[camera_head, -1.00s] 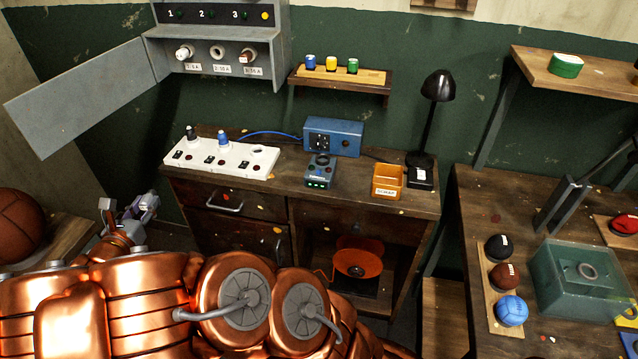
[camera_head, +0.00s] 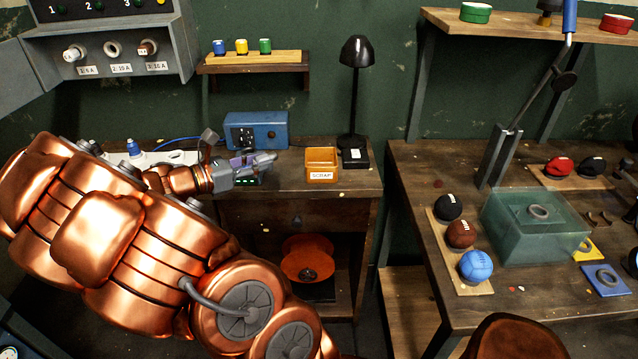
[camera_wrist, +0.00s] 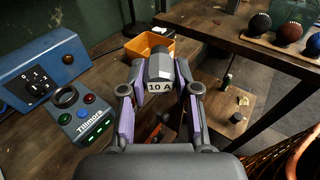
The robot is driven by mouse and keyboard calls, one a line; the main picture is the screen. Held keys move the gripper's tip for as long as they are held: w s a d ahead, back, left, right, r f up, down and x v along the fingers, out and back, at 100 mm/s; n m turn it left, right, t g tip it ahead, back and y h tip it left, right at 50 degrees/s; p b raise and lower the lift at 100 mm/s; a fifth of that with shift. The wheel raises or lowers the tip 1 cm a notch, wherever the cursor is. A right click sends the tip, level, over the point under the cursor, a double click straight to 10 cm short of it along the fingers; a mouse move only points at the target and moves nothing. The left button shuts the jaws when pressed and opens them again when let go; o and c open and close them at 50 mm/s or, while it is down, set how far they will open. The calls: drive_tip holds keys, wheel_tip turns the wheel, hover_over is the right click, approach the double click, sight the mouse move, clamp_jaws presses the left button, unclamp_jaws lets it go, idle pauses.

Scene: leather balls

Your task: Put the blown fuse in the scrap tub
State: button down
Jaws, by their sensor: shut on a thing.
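The fuse (camera_wrist: 159,70), a grey piece with a white "10 A" label, is between the fingers of my gripper (camera_wrist: 159,90) in the wrist view. The gripper is shut on it. In the head view my gripper (camera_head: 262,163) is over the bench, just left of the scrap tub; the fuse is not clear there. The scrap tub (camera_head: 321,175) is an orange open box labelled "SCRAP" near the bench's right end. In the wrist view the tub (camera_wrist: 137,45) shows beyond the fuse, which covers part of it.
A blue box (camera_head: 257,131) with dials stands behind my gripper. A small tester (camera_wrist: 80,118) with lit green lamps is left of it in the wrist view. A black lamp (camera_head: 355,100) stands behind the tub. The fuse panel (camera_head: 115,45) shows an empty middle socket.

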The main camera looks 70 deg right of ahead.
drive_tip(key=s+d+f+m+g+y+b, duration=0.2)
drive_tip(key=s+m+g, duration=0.1)
drive_tip(key=s, duration=0.6)
drive_tip(key=p, duration=0.3)
hover_over(313, 151)
drive_tip(key=s+a, duration=0.3)
drive_tip(key=a, duration=0.2)
drive_tip(key=shift+w+d+f, duration=0.1)
drive_tip(key=shift+f, duration=1)
drive_tip(key=shift+w+d+f, duration=0.1)
drive_tip(key=shift+f, duration=1)
drive_tip(key=shift+f, duration=0.65)
drive_tip(key=c, duration=0.8)
unclamp_jaws()
drive_tip(key=shift+c, duration=0.2)
drive_tip(key=shift+r, duration=0.15)
drive_tip(key=shift+w+a+r, duration=0.15)
drive_tip(key=shift+r, duration=0.4)
drive_tip(key=b+v, duration=0.1)
drive_tip(key=v, duration=1)
drive_tip(key=shift+w+a+b, duration=0.2)
drive_tip(key=shift+w+b, duration=0.1)
drive_tip(key=shift+w, duration=0.05)
